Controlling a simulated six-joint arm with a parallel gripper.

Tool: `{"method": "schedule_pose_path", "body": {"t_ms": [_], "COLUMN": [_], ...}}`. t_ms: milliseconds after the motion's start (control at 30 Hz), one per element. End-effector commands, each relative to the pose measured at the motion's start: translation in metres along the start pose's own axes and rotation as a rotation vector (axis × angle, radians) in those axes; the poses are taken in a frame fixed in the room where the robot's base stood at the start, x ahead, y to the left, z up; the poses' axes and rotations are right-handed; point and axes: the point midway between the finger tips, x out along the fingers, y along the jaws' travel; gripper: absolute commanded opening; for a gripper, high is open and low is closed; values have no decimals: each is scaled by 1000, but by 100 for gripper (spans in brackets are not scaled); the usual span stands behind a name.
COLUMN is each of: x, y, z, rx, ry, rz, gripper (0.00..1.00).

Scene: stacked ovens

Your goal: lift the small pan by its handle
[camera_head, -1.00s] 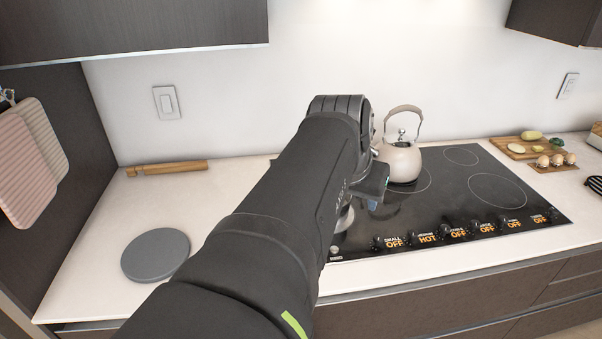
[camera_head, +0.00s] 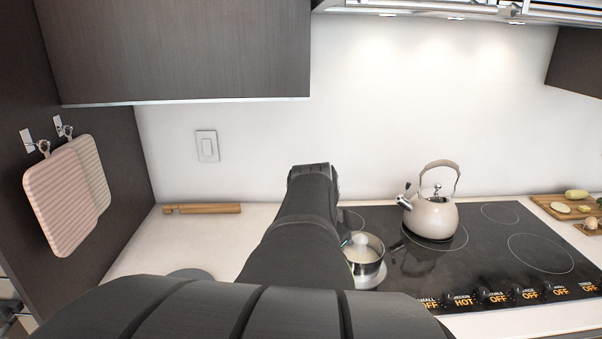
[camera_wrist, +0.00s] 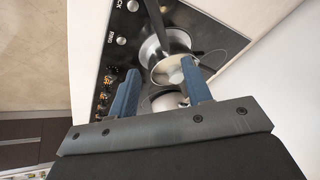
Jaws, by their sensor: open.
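The small pan (camera_head: 368,272) is silver, with a pale round top, and sits on the left part of the black cooktop (camera_head: 470,275). My arm covers its left side in the head view, and its handle does not show there. In the wrist view the pan (camera_wrist: 152,48) lies just beyond my fingertips, and a dark bar (camera_wrist: 156,18), perhaps its handle, runs from it to the top edge. My gripper (camera_wrist: 160,70) is open, its two blue fingers apart. A silver round piece shows near the right fingertip; I cannot tell whether they touch.
A cream kettle (camera_head: 432,218) stands on the cooktop right of the pan. Knobs (camera_head: 498,297) line the front edge. A wooden rolling pin (camera_head: 202,209) lies at the back left, and a grey disc (camera_head: 190,274) is partly hidden by my arm. A cupboard (camera_head: 185,55) hangs above.

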Motion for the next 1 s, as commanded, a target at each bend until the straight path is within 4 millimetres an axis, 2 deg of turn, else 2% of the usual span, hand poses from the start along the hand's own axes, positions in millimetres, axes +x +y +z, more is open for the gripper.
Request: {"method": "schedule_pose_path", "body": {"t_ms": [200,500,833,1000], "x": [44,95,115,135], "y": [1,1,0,-1], "z": [0,-1,-2,-5], "rx": [0,-1,0,0], "ry": [-3,-2,0,-2], "rz": [5,4,2,3], "gripper": [45,45,45,45]}}
